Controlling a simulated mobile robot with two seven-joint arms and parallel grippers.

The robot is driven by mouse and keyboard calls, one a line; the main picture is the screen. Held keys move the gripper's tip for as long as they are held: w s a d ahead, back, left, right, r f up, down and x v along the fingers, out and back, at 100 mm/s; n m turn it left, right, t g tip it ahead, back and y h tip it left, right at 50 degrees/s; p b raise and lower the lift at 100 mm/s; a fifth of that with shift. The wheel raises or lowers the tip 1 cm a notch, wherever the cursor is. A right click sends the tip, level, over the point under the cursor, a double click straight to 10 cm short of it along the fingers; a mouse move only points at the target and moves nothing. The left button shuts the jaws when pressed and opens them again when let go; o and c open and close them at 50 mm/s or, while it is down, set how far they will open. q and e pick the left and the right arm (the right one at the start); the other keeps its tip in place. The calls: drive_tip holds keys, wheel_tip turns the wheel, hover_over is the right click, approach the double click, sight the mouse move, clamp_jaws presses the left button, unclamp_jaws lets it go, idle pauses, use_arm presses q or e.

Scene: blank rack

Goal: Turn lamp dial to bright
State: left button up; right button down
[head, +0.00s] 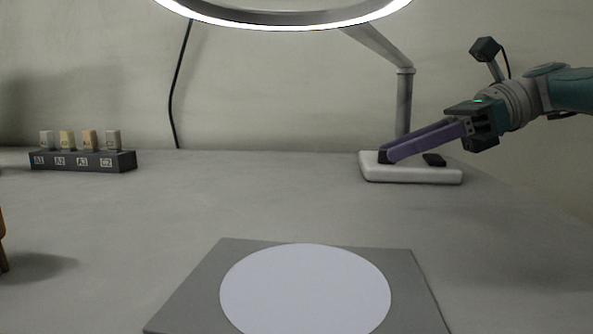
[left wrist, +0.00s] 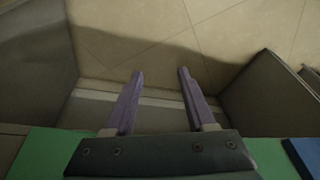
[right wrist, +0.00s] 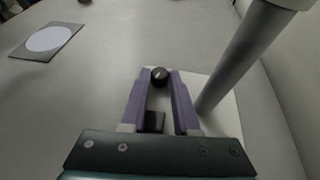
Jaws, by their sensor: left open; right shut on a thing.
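The ring lamp (head: 285,20) hangs at the top of the head view, its ring lit, on a grey post (head: 404,100) rising from a white base (head: 410,175). A black round dial (right wrist: 159,76) with a light mark stands on the base. My right gripper (head: 388,157) reaches in from the right with its purple fingers at the dial; in the right wrist view the fingertips are shut on it from both sides. A dark block (head: 434,159) sits on the base to the right of the dial. My left gripper (left wrist: 158,74) is open and empty, above the floor.
A grey mat (head: 225,262) with a white disc (head: 305,290) lies at the front middle. A dark rack (head: 85,163) holding several small blocks labelled by slot stands at the back left. A dark cable hangs on the wall. The table's middle is clear.

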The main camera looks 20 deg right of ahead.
use_arm(q)
drive_tip(key=shift+w+f, duration=0.1)
drive_tip(key=shift+f, duration=0.25)
use_arm(e)
drive_tip(key=c, duration=0.7)
unclamp_jaws()
drive_tip(key=shift+o, duration=0.2)
use_arm(q)
drive_tip(key=shift+d+r, duration=0.1)
drive_tip(key=shift+r, duration=0.05)
use_arm(e)
drive_tip(key=shift+r, duration=0.1)
